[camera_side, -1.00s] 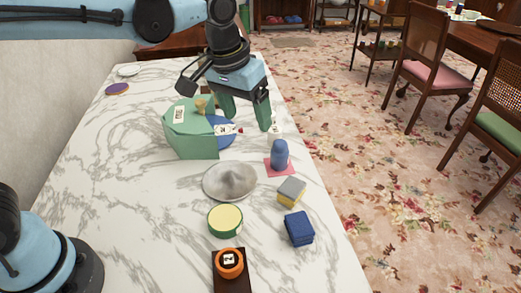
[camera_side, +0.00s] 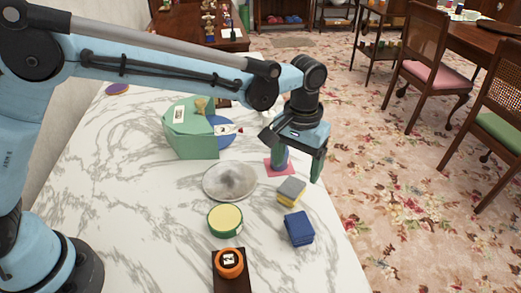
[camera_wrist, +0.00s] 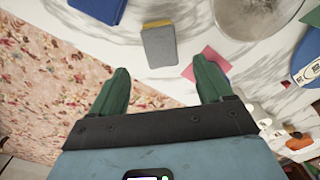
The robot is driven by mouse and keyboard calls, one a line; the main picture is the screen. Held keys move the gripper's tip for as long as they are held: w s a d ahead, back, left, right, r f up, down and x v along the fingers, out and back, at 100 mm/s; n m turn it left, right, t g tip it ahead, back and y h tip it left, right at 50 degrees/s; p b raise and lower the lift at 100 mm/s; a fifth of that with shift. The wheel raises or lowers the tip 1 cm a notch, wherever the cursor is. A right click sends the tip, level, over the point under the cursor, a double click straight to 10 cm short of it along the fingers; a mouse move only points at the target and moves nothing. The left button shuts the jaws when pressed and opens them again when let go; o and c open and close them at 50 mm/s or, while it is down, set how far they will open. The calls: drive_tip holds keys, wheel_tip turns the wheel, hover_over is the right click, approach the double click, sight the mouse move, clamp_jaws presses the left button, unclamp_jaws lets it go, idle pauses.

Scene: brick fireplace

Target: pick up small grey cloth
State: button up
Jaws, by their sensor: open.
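A small grey rectangular piece (camera_side: 292,186) with a yellow layer at its edge lies on the marble table, near the right edge. I cannot tell whether the grey and yellow parts are separate. In the wrist view the grey piece (camera_wrist: 159,47) lies ahead of and between my fingers. My gripper (camera_side: 298,171) is open and empty, pointing down, behind the grey piece as the side view shows it. Its two green fingers also show in the wrist view (camera_wrist: 163,70), with clear space between them and the grey piece.
A folded navy cloth (camera_side: 299,229) lies in front of the grey piece. A grey dish (camera_side: 230,181) and a yellow-topped green tin (camera_side: 225,220) lie left. A pink sheet (camera_side: 270,163) is beside my gripper, which largely hides the blue object on it. The table edge is close right.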

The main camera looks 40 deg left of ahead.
sight(294, 184)
drive_tip(key=shift+f, duration=3.15)
drive_tip(key=c, duration=1.1)
drive_tip(key=shift+r, duration=0.15)
drive_tip(key=r, duration=0.4)
drive_tip(key=shift+s+d+r, duration=0.1)
drive_tip(key=shift+s+r, duration=0.05)
drive_tip(key=shift+s, duration=0.05)
drive_tip(key=s+d+r, duration=0.2)
drive_tip(key=s, duration=0.1)
drive_tip(key=s+d+r, duration=0.2)
drive_tip(key=s, duration=0.1)
drive_tip(key=s+d+r, duration=0.1)
drive_tip(key=s+r, duration=0.1)
drive_tip(key=s, duration=0.1)
drive_tip(key=shift+s+d+r, duration=0.2)
drive_tip(key=shift+d+r, duration=0.05)
drive_tip(key=shift+d, duration=0.15)
